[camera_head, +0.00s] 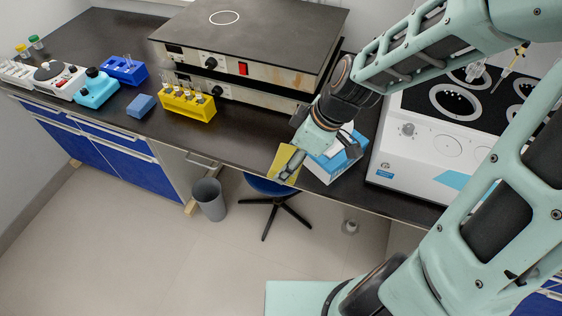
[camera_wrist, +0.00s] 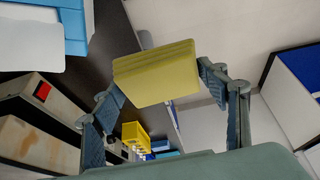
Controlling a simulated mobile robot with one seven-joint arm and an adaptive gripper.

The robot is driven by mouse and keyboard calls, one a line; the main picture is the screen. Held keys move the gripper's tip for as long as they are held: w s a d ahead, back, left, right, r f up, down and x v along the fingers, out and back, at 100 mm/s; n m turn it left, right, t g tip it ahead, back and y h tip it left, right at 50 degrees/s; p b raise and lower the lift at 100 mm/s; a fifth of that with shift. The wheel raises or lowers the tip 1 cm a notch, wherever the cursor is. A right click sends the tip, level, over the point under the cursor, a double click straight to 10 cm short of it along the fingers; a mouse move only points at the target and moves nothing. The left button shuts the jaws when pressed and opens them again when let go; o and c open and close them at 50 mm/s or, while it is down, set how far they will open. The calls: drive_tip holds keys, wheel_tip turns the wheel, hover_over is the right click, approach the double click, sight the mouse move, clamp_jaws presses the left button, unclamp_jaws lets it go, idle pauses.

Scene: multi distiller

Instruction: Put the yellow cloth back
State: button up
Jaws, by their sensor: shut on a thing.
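The yellow cloth (camera_wrist: 155,72) is a flat folded block held between the two fingers of my gripper (camera_wrist: 168,88) in the wrist view. In the head view my gripper (camera_head: 291,163) is shut on the yellow cloth (camera_head: 281,160) near the front edge of the dark bench. The cloth is beside the left side of a blue and white box (camera_head: 334,162), and part of it is hidden by a finger. I cannot tell whether it touches the bench.
A yellow tube rack (camera_head: 188,106), a blue block (camera_head: 141,106) and a blue rack (camera_head: 124,70) stand on the bench at left. A stacked hotplate device (camera_head: 245,45) is behind. A white multi-position unit (camera_head: 440,150) is at right. A grey bin (camera_head: 209,200) stands on the floor.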

drive_tip(key=shift+s+d+f, duration=0.1)
drive_tip(key=shift+s+d, duration=0.05)
drive_tip(key=shift+s, duration=0.05)
drive_tip(key=shift+w+f, duration=0.15)
drive_tip(key=w+f+b, duration=0.1)
drive_tip(key=w, duration=0.1)
drive_tip(key=w+a+f+b, duration=0.1)
drive_tip(key=w, duration=0.2)
drive_tip(key=w+f+b, duration=0.1)
drive_tip(key=w, duration=0.2)
drive_tip(key=shift+w+a+f, duration=0.15)
drive_tip(key=shift+w+f, duration=0.05)
drive_tip(key=shift+f, duration=0.2)
drive_tip(key=w+f, duration=0.3)
drive_tip(key=w+f+b, duration=0.1)
drive_tip(key=f, duration=0.1)
drive_tip(key=shift+w+a, duration=0.2)
drive_tip(key=shift+a, duration=0.05)
drive_tip(key=shift+w+f, duration=0.3)
drive_tip(key=shift+f, duration=1.6)
drive_tip(key=shift+f, duration=0.1)
